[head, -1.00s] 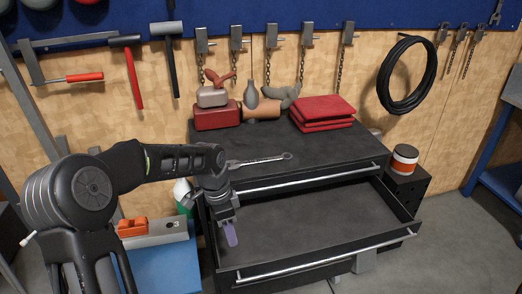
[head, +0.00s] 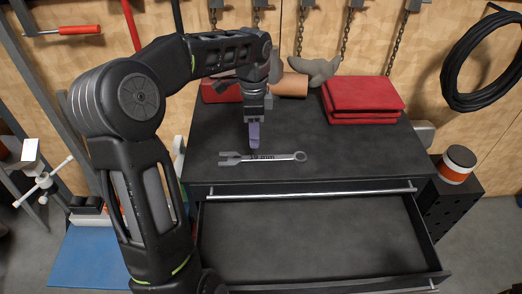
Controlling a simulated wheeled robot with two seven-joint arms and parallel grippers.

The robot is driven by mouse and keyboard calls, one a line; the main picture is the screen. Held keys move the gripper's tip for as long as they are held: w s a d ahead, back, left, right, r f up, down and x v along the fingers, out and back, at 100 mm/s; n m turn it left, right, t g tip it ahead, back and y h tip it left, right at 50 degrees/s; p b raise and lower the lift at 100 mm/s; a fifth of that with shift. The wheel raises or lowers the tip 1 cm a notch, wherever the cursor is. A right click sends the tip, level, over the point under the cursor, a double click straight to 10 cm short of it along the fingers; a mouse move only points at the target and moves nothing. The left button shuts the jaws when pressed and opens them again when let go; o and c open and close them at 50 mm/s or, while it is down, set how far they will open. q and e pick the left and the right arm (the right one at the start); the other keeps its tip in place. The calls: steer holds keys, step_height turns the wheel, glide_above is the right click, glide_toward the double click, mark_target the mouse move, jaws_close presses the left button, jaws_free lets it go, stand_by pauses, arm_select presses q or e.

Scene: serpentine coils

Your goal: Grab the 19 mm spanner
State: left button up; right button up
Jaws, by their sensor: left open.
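The spanner (head: 283,157) lies flat on the black top of the tool cabinet (head: 340,150), near its front edge. Its open jaw points left and its ring end points right. My left gripper (head: 255,143) points down just above the left part of the shank. Its purple fingertips are open, with nothing visibly held. I cannot tell whether they touch the spanner. My right gripper is out of view.
The cabinet's upper drawer (head: 310,240) is pulled out and empty. Folded red cloths (head: 362,98) lie at the back right of the top. A red box (head: 220,92), an orange-brown cylinder (head: 290,86) and grey gloves (head: 317,69) are behind the gripper. The top's right side is clear.

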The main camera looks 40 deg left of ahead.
mark_target(254, 157)
arm_select(q)
steer(key=shift+s, duration=0.15)
steer(key=shift+f, duration=1.3)
steer(key=shift+f, duration=0.1)
steer(key=shift+d+f, duration=0.1)
steer(key=shift+f, duration=2.4)
steer(key=shift+f, duration=0.1)
steer(key=shift+c, duration=0.2)
jaws_close()
